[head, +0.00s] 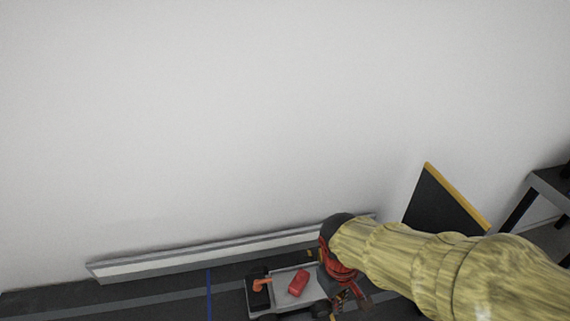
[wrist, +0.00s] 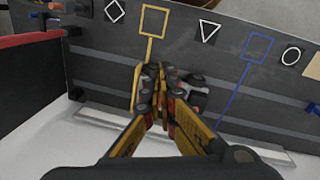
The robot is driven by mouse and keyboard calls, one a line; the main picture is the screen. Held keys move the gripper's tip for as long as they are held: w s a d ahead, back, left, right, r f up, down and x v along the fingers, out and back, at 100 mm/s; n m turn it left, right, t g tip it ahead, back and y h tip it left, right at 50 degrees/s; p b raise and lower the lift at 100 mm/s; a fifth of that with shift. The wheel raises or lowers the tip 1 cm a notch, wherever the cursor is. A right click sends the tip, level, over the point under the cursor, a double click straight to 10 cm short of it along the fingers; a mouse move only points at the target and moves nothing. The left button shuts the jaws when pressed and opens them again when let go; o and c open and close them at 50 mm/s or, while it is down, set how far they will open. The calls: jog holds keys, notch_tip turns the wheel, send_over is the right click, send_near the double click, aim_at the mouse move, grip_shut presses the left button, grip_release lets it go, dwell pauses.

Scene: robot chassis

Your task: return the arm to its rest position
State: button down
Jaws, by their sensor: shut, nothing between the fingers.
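My arm reaches in from the right in the head view, covered in a yellow wood-like pattern. My gripper (head: 350,300) hangs at its end, low in the picture, beside a small grey tray-like thing; whether they touch I cannot tell. In the wrist view my gripper (wrist: 158,74) has its yellow and black fingers together, with nothing seen between them. The fingers appear over a dark panel (wrist: 200,60) marked with outlined shapes. A small dark thing (wrist: 197,98) is partly hidden behind the fingers.
The grey tray (head: 318,283) holds a red block (head: 298,283); an orange-handled thing (head: 261,284) is at its left. A white-grey rail (head: 200,262) runs along the wall. A dark yellow-edged panel (head: 440,205) and dark table (head: 550,187) stand right. The upper left is clear.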

jog(key=s+d+r+m+t+y+b, duration=0.1)
jog(key=s+d+r+m+t+b, duration=0.4)
jog(key=d+r+b, duration=0.1)
jog(key=shift+b+v, duration=0.55)
jog(key=shift+v, duration=0.45)
